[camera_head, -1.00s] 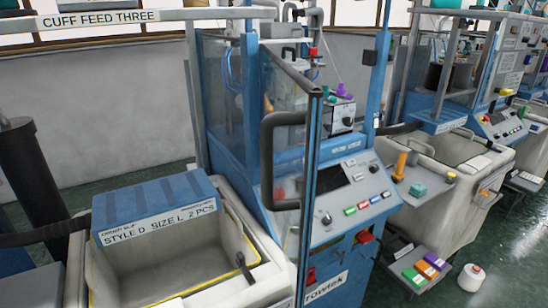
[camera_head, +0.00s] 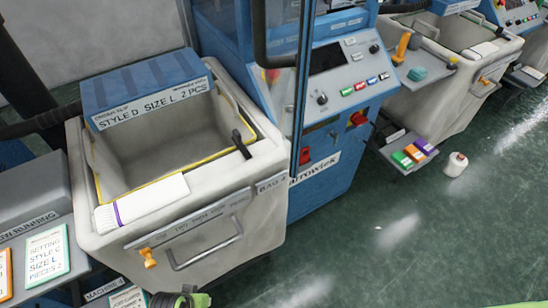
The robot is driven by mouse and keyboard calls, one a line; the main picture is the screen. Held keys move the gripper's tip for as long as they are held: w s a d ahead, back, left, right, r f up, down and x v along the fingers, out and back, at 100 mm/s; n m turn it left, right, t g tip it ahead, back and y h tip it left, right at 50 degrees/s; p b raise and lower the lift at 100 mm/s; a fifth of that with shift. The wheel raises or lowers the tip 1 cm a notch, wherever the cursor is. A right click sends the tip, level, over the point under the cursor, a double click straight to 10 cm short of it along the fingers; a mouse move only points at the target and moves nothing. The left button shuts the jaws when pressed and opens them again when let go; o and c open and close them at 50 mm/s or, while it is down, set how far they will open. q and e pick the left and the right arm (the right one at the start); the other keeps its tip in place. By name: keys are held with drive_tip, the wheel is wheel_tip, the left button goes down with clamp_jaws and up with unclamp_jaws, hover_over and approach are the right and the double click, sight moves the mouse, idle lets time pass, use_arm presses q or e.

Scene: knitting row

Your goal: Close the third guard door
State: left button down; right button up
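The guard door (camera_head: 301,100) on the blue machine shows nearly edge-on, a clear pane in a dark frame standing out from the machine front, so it is open. Its dark bar handle (camera_head: 262,40) is on the pane's left side, cut off by the top edge. The blue machine's control panel (camera_head: 345,85) is beside it. A black and green part of my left arm (camera_head: 180,299) shows at the bottom edge; its fingers cannot be made out. Only a green sliver of my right arm (camera_head: 522,304) shows at bottom right. Neither arm touches the door.
A pale bin (camera_head: 210,222) with a blue STYLE D box (camera_head: 150,92) stands left of the machine; a white cloth (camera_head: 140,203) lies on its rim. A small shelf (camera_head: 405,150) holds coloured blocks. A white cone (camera_head: 455,165) is on the floor. The front green floor is open.

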use_arm(q)
drive_tip(key=w+d+r+t+h, duration=0.1)
drive_tip(key=w+d+r, duration=0.1)
drive_tip(key=r, duration=0.8)
drive_tip(key=w+d+r+h, duration=0.1)
drive_tip(key=d+r, duration=0.1)
drive_tip(key=r, duration=0.7)
drive_tip(key=n+g+h, duration=0.1)
drive_tip(key=n+h, duration=0.1)
drive_tip(key=h, duration=1.3)
approach(292, 157)
drive_tip(key=d+p, duration=0.1)
drive_tip(key=d, duration=0.1)
drive_tip(key=d+p, duration=0.1)
drive_tip(key=p, duration=0.1)
drive_tip(key=d+r+p, duration=0.1)
drive_tip(key=d+p, duration=0.1)
drive_tip(key=shift+w+d, duration=0.25)
drive_tip(key=shift+d, duration=0.05)
drive_tip(key=shift+w+d+f+p, duration=0.1)
drive_tip(key=shift+d+f+p, duration=0.1)
drive_tip(key=shift+d+p, duration=0.4)
drive_tip(key=shift+w+d, duration=0.1)
drive_tip(key=shift+d, duration=0.1)
